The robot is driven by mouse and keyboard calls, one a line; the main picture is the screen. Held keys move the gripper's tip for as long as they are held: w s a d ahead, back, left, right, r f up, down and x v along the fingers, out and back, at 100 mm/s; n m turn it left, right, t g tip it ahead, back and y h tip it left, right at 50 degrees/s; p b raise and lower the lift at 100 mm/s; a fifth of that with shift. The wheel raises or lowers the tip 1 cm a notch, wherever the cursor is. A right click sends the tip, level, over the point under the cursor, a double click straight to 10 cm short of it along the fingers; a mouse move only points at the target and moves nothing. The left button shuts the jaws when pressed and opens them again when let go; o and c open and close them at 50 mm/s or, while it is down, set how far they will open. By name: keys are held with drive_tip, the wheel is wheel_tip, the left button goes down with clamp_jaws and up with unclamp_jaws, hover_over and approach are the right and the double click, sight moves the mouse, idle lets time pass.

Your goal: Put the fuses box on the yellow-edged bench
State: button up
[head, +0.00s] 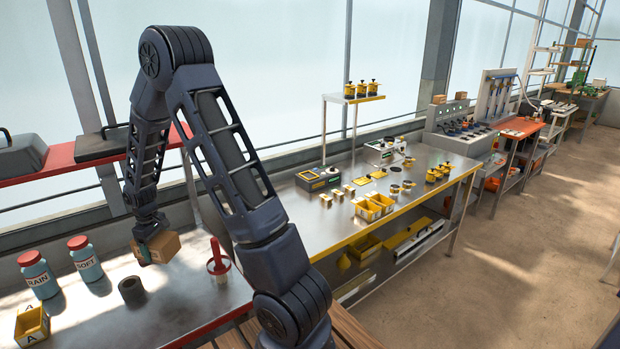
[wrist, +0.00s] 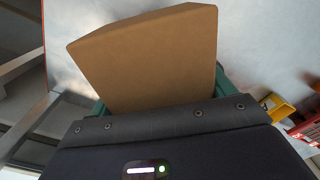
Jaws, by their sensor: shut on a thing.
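My gripper (head: 146,249) is shut on a plain brown cardboard box (head: 166,246), held low over the near metal bench at left. In the wrist view the box (wrist: 150,58) fills the middle, with green finger parts showing at both sides. No lettering shows on its visible faces, so I cannot read whether it is the fuses box. Whether its underside touches the bench is unclear. The yellow-edged bench (head: 300,226) stands to the right of my gripper, beyond the near bench.
The near bench (head: 185,292) holds two labelled jars (head: 86,258), a dark cylinder (head: 132,291), a red-handled tool (head: 218,262) and a yellow bin (head: 32,325). The yellow-edged bench carries yellow bins (head: 373,207) and several small parts. Its near-left surface is clear.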

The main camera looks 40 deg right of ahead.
drive_tip(key=w+d+r+m, duration=0.15)
drive_tip(key=d+m, duration=0.25)
drive_tip(key=d, duration=0.8)
drive_tip(key=d+r+m, duration=0.2)
drive_tip(key=d+m, duration=0.2)
drive_tip(key=d, duration=0.7)
drive_tip(key=s+d+r+m, duration=0.35)
drive_tip(key=d+r, duration=0.35)
drive_tip(key=d, duration=0.8)
drive_tip(key=s+d+r+m, duration=0.2)
drive_tip(key=s+d+r, duration=0.35)
drive_tip(key=d, duration=1.05)
drive_tip(key=s+d+r+m, duration=0.3)
drive_tip(key=d+r, duration=0.6)
drive_tip(key=d, duration=0.6)
drive_tip(key=n, duration=0.8)
hover_over(290, 198)
wheel_tip(290, 198, down, 12)
drive_tip(key=f, duration=1.9)
drive_tip(key=shift+s+a+f, duration=0.1)
drive_tip(key=shift+s+f, duration=0.1)
drive_tip(key=shift+f, duration=0.2)
drive_tip(key=shift+f, duration=0.15)
